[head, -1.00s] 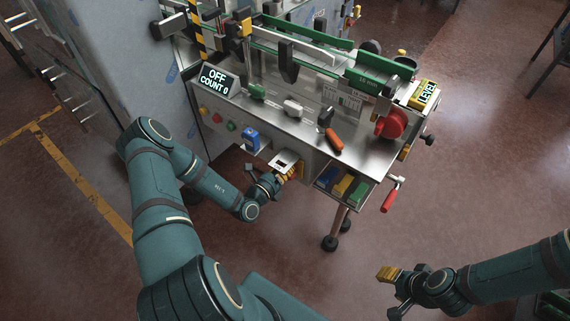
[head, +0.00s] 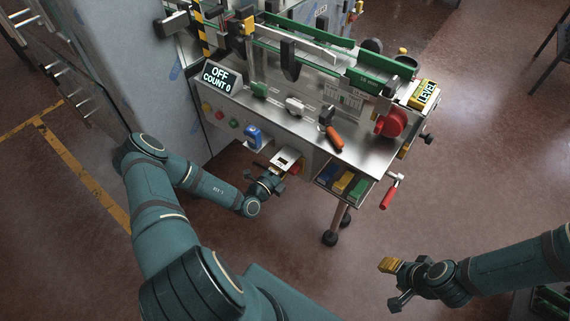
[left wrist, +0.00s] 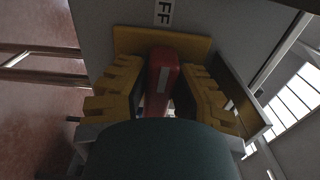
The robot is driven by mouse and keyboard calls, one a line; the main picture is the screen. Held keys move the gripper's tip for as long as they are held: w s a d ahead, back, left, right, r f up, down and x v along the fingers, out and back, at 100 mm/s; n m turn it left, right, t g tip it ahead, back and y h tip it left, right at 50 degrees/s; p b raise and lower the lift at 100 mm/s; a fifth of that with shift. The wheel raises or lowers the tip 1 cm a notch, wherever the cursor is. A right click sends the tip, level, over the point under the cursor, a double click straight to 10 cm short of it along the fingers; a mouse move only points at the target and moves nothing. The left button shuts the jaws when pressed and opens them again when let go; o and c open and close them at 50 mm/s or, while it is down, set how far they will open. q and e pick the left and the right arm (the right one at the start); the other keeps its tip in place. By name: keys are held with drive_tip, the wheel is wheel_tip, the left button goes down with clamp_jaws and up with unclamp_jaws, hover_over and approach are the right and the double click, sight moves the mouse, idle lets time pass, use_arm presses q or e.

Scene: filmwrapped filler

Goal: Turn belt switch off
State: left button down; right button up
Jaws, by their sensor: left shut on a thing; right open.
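The belt switch has a red handle (left wrist: 163,72) in front of a yellow plate (left wrist: 125,40), with the letters "FF" showing on the grey panel above it in the left wrist view. My left gripper (left wrist: 160,88) has its yellow ridged fingers on both sides of the handle and is shut on it. In the head view my left gripper (head: 277,172) is at the machine's front, just under a small white plate (head: 289,159) that partly hides the switch. The display (head: 217,77) reads "OFF" and "COUNT 0". My right gripper (head: 391,284) is open and empty, over the floor at right.
An orange-handled tool (head: 334,138) lies on the steel worktop (head: 365,153). Under it is a tray of coloured blocks (head: 342,184), and a red-handled crank (head: 391,195) sticks out at the right. A blue device (head: 252,138) hangs left of the switch. The floor between my arms is clear.

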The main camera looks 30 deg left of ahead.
use_arm(q)
drive_tip(key=shift+r+n, duration=0.1)
drive_tip(key=shift+n, duration=0.2)
idle(0.4)
drive_tip(key=c, duration=0.8)
unclamp_jaws()
drive_tip(key=s, duration=0.8)
drive_tip(key=s+a, duration=0.1)
drive_tip(key=s, duration=0.3)
drive_tip(key=shift+d, duration=0.1)
